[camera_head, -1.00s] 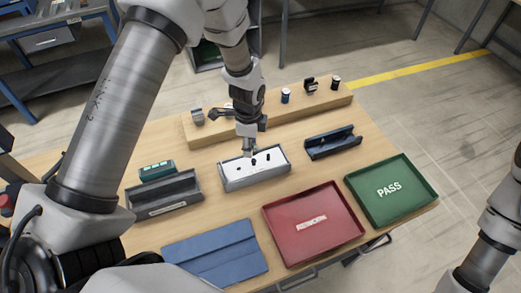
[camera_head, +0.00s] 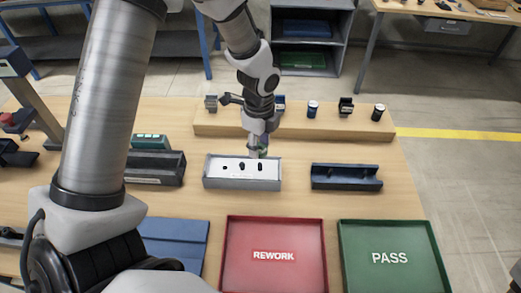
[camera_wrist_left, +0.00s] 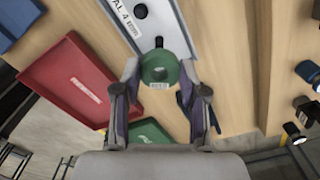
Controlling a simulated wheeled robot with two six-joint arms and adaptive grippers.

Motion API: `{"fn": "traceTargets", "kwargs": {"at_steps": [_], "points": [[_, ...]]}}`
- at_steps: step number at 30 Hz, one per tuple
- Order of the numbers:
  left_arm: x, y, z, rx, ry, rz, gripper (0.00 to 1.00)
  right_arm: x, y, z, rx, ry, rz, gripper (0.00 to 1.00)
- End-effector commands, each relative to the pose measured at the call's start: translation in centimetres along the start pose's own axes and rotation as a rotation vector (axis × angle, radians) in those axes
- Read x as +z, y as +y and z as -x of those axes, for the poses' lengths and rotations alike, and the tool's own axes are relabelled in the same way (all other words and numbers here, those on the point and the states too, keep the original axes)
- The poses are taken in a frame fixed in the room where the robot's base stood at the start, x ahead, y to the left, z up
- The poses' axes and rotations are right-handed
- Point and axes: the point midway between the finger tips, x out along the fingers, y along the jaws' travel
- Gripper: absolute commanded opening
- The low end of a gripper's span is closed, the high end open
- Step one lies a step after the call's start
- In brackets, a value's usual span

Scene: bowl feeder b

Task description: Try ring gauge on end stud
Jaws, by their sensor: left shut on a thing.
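My left gripper (camera_head: 258,153) is shut on a green ring gauge (camera_wrist_left: 171,72), which has a round hole and a small barcode label. In the head view the gripper reaches down over the back of a grey box-like fixture (camera_head: 243,184) with a white top and several dark studs or holes (camera_head: 242,166). In the left wrist view the ring sits between the two fingertips (camera_wrist_left: 160,82), near the end of the labelled fixture (camera_wrist_left: 146,30), and a dark spot shows just beyond its rim. I cannot tell whether the ring touches a stud.
A red REWORK tray (camera_head: 235,232) and a green PASS tray (camera_head: 350,237) lie in front. A dark cradle (camera_head: 346,184) stands right of the fixture, a dark grey one (camera_head: 155,173) left. A wooden rail (camera_head: 215,125) with several small parts runs behind.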

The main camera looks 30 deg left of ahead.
Motion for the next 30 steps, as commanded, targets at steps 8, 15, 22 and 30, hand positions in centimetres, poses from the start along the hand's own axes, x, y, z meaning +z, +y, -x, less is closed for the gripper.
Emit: {"fn": "traceTargets", "kwargs": {"at_steps": [8, 15, 22, 30], "points": [[0.0, 0.0, 0.2, 0.0, 0.0, 0.0, 0.07, 0.0, 0.0, 0.5, 0.0, 0.001, 0.0, 0.4], [0.0, 0.0, -1.8, 0.001, 0.0, 0.001, 0.07, 0.0, 0.0, -0.1, 0.0, 0.001, 0.0, 0.4], [0.0, 0.0, -4.2, 0.001, 0.0, 0.0, 0.07, 0.0, 0.0, -1.2, 0.0, 0.001, 0.0, 0.4], [-0.1, 0.0, -4.4, -0.001, 0.0, 0.0, 0.07, 0.0, 0.0, -1.2, 0.0, 0.001, 0.0, 0.4]]}}
